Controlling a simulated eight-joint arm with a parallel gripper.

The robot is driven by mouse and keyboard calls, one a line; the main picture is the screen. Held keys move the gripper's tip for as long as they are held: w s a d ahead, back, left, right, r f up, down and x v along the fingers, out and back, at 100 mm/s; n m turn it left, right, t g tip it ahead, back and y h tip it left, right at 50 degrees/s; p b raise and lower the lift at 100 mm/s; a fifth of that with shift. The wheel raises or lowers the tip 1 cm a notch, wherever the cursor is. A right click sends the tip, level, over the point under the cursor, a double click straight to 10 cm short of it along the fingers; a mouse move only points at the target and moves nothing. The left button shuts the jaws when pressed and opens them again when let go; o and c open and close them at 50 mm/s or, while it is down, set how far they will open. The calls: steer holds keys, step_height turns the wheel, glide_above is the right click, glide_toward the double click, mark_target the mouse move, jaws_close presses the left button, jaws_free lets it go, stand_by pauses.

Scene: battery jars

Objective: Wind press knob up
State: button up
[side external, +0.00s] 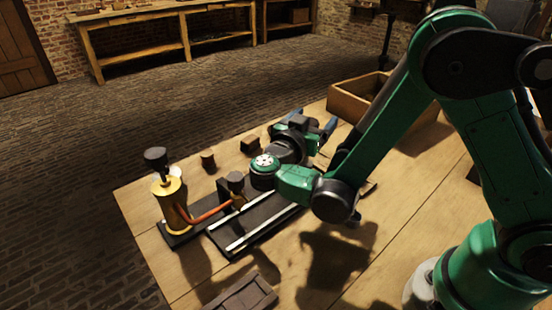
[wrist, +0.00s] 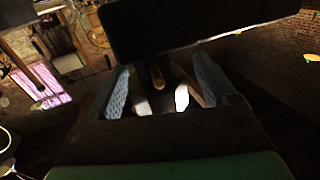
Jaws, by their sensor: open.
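A brass cylinder (side external: 172,203) with a dark knob (side external: 156,158) on top stands upright at the left end of a dark base. A copper-red pipe (side external: 208,212) joins it to a small brass fitting (side external: 238,200) with a second dark knob (side external: 235,181). I cannot tell for sure which knob is the press knob. My gripper (side external: 314,123) is to the right of both knobs, apart from them, its blue fingers pointing away from them. In the wrist view my gripper (wrist: 160,78) is open, and I see nothing held between the fingers.
Two pale rails (side external: 262,226) run along the base. Small brown blocks (side external: 208,160) (side external: 250,145) stand behind it. An open wooden box (side external: 362,97) is at the back right. A dark tray (side external: 240,296) lies at the front. A dark slab (wrist: 200,25) crosses the wrist view.

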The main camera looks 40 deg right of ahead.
steer(key=c, duration=1.2)
steer(key=shift+w+n+t+y, duration=0.1)
steer(key=shift+n+t+y, duration=0.4)
steer(key=shift+n+t, duration=0.5)
jaws_close()
steer(key=o, duration=1.2)
jaws_free()
steer(key=shift+a, duration=0.1)
steer(key=shift+v, duration=2.75)
steer(key=shift+f, duration=0.1)
